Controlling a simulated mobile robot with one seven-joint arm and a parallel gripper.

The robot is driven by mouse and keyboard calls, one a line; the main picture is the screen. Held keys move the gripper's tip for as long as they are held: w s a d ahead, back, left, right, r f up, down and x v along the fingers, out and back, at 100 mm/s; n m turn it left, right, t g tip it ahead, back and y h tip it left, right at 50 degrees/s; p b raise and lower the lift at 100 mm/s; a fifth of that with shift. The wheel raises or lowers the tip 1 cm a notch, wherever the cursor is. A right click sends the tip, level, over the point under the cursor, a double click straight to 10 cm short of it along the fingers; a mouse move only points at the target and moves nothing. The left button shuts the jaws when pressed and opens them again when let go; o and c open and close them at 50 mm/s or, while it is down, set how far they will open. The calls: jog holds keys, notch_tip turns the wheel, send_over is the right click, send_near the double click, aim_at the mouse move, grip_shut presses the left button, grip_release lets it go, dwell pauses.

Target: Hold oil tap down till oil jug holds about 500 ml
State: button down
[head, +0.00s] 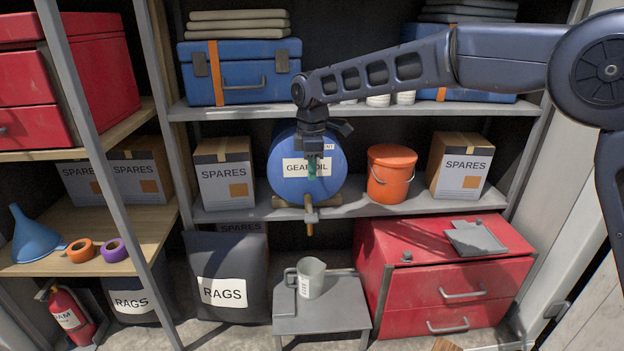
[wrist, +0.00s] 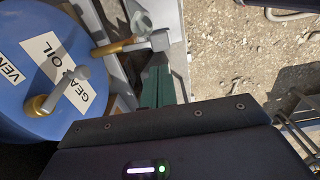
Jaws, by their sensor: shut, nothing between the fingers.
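The blue gear oil drum (head: 283,180) lies on its side on the middle shelf, its labelled round end facing me. The brass oil tap (head: 309,214) sticks out low on that end. The tap also shows in the wrist view (wrist: 113,47), with a grey lever. A second brass fitting with a grey handle (wrist: 57,88) is near the VENT label. The pale oil jug (head: 312,282) stands upright below the tap; I cannot see an oil level. My gripper (head: 312,174), with green fingers, is shut and empty in front of the drum, above the tap. Contact with the lever cannot be told.
The jug stands on a grey step stool (head: 320,312). A red drawer cabinet (head: 400,285) is at its right and a black rags bag (head: 225,265) at its left. An orange bucket (head: 390,175) and spares boxes (head: 224,172) flank the drum.

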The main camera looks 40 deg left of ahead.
aim_at(313, 219)
notch_tip(313, 219, down, 12)
jog(key=shift+f, duration=0.1)
dwell(0.4)
dwell(0.3)
jog(key=shift+s+d+f+t+y, duration=0.2)
jog(key=shift+f+t+y, duration=0.25)
jog(key=shift+f, duration=0.1)
jog(key=shift+s+d+f+t+y, duration=0.15)
jog(key=shift+d+f+t+y, duration=0.05)
jog(key=shift+f+t+y, duration=0.65)
jog(key=shift+f, duration=0.2)
dwell(5.1)
